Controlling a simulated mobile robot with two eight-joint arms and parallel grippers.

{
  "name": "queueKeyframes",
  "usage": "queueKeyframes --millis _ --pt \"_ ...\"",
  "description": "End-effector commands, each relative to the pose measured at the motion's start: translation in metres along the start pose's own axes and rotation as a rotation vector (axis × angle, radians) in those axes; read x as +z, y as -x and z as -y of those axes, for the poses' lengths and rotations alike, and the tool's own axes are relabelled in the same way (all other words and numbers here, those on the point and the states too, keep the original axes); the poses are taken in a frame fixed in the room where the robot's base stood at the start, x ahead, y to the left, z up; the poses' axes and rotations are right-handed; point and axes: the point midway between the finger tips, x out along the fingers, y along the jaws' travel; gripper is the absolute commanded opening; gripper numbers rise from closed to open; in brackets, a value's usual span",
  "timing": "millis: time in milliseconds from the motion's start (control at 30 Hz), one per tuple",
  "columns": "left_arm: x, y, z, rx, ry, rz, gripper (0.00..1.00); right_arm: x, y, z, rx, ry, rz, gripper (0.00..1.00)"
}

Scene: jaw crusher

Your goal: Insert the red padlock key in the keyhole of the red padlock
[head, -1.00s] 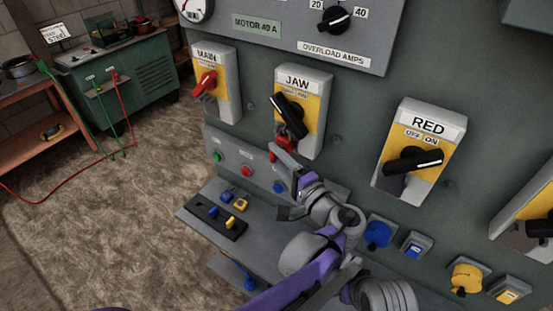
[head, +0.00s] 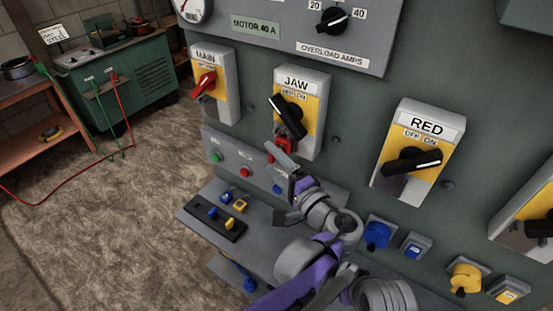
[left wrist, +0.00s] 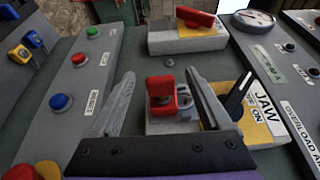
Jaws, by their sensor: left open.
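The red padlock (head: 290,138) hangs at the lower part of the JAW switch (head: 311,108), under its black handle. In the left wrist view a red body (left wrist: 185,98) shows between my fingers, and the flat red head of the key (left wrist: 160,89) stands in front of it, by a grey cylinder. I cannot tell how deep the key sits in the keyhole. My left gripper (head: 277,186) is open, its fingers on either side of the red key and apart from it; it also shows in the left wrist view (left wrist: 160,75). My right gripper is out of view.
The MAIN switch (head: 225,85) is to the left and the RED switch (head: 427,150) to the right. Push buttons (head: 246,172) line the panel below. A shelf (head: 205,190) holds blue and yellow padlocks or keys. A blue knob (head: 378,235) and a yellow knob (head: 466,279) are lower right.

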Motion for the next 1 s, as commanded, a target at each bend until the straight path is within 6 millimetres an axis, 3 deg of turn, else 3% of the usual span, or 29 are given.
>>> queueKeyframes --millis 1000 --pt "0.057 0.024 0.0 0.0 0.0 0.0 0.81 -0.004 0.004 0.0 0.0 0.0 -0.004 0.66"
